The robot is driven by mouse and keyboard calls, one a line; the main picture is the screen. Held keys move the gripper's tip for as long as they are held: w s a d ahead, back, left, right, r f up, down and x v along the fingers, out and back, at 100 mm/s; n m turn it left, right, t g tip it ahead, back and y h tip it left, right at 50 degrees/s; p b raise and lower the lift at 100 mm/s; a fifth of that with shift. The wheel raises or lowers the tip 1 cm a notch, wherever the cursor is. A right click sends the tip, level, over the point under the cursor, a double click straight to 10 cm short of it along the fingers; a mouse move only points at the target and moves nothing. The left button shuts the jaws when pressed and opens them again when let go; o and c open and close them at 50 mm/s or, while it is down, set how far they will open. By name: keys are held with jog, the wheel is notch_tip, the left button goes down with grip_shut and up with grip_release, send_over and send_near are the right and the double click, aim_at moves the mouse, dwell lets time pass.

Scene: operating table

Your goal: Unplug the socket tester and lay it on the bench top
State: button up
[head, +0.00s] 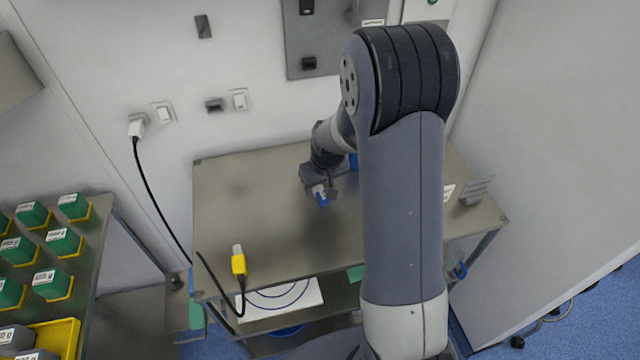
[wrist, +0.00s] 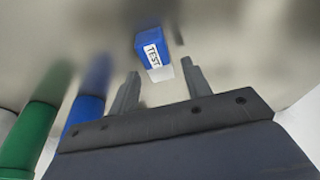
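The socket tester is a small blue block with a white end and a TEST label. In the wrist view the tester (wrist: 150,48) is just beyond and between my fingertips, with a gap to each finger. In the head view the tester (head: 323,200) is at my gripper (head: 318,187), low over or on the steel bench top (head: 235,190); its exact contact is hard to tell. In the wrist view my gripper (wrist: 160,72) has its fingers apart, gripping nothing. A dark wall socket (head: 214,105) is empty.
A yellow plug-like item (head: 238,262) with a black cable lies at the bench's front left. A white plug (head: 136,129) sits in the left wall socket. Green (wrist: 30,135) and blue (wrist: 85,118) cylinders are left of my gripper. The bench's left half is mostly clear.

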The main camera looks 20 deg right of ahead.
jog(key=shift+o, duration=0.4)
jog(key=shift+r, duration=0.3)
jog(key=v, duration=1)
jog(key=shift+b, duration=0.45)
jog(key=p+x, duration=0.1)
jog(key=x, duration=0.9)
jog(key=shift+s+f, duration=0.1)
jog(key=shift+f, duration=0.05)
notch_tip(320, 180, up, 3)
jog(key=shift+f+p, duration=0.1)
jog(key=shift+p, duration=0.9)
jog(key=shift+r, duration=0.45)
